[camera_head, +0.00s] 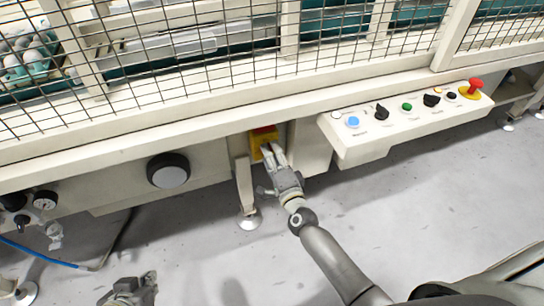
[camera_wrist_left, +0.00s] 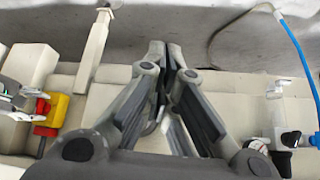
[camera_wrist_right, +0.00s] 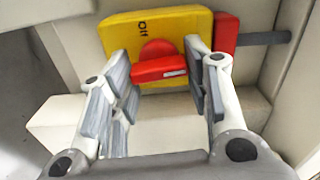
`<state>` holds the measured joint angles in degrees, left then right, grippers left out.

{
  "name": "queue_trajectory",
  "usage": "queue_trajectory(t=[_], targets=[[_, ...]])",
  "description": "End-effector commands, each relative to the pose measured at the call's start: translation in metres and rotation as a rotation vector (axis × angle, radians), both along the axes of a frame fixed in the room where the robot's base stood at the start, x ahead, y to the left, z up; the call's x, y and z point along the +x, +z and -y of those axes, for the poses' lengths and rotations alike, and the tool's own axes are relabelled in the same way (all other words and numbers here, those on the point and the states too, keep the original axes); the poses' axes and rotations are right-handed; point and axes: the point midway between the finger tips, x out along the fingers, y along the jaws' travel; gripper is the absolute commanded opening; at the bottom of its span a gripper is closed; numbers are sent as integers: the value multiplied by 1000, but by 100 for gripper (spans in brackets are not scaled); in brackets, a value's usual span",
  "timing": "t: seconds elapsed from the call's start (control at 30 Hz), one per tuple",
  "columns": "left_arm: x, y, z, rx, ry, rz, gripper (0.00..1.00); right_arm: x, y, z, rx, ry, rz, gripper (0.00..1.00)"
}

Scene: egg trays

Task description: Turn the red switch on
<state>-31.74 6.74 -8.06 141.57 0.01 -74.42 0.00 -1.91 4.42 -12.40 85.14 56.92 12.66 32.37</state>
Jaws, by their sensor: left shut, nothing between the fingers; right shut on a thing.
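The red switch (camera_wrist_right: 158,64) sits on a yellow plate (camera_wrist_right: 122,42) marked "Off" in the right wrist view. Its bar-like handle lies nearly level there. My right gripper (camera_wrist_right: 164,75) is shut on the handle, one finger at each end. In the head view, the yellow switch box (camera_head: 255,146) is below the machine's front rail, and my right gripper (camera_head: 269,150) reaches it and partly covers it. The box also shows in the left wrist view (camera_wrist_left: 57,106). My left gripper (camera_head: 130,290) is shut and empty, low at the left; its fingers meet in its wrist view (camera_wrist_left: 167,60).
A control panel (camera_head: 372,150) with knobs, buttons and a red emergency stop (camera_head: 474,86) juts out right of the switch. A machine leg (camera_head: 245,185) stands just below the switch. The floor in front is mostly clear.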

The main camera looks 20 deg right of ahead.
Motion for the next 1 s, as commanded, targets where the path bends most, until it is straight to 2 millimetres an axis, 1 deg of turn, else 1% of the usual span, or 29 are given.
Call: queue_trajectory(t=[0.1, 0.3, 0.77, 0.8, 0.97, 1.0], targets=[[7, 2, 2, -7, -3, 34, 0, -1, -2, 0, 50, 1, -4, 21], [13, 6, 4, -15, -6, 67, 0, -1, -2, 0, 98, 1, -5, 21], [14, 7, 5, -17, -6, 75, 0, -1, -2, 0, 112, 0, -7, 21], [14, 7, 5, -17, -6, 75, 0, -1, -2, 0, 112, 0, -7, 46], [14, 7, 5, -17, -6, 75, 0, -1, -2, 0, 110, 0, -6, 66], [14, 7, 5, -17, -6, 75, 0, 0, -1, 0, 110, 0, -6, 66]])
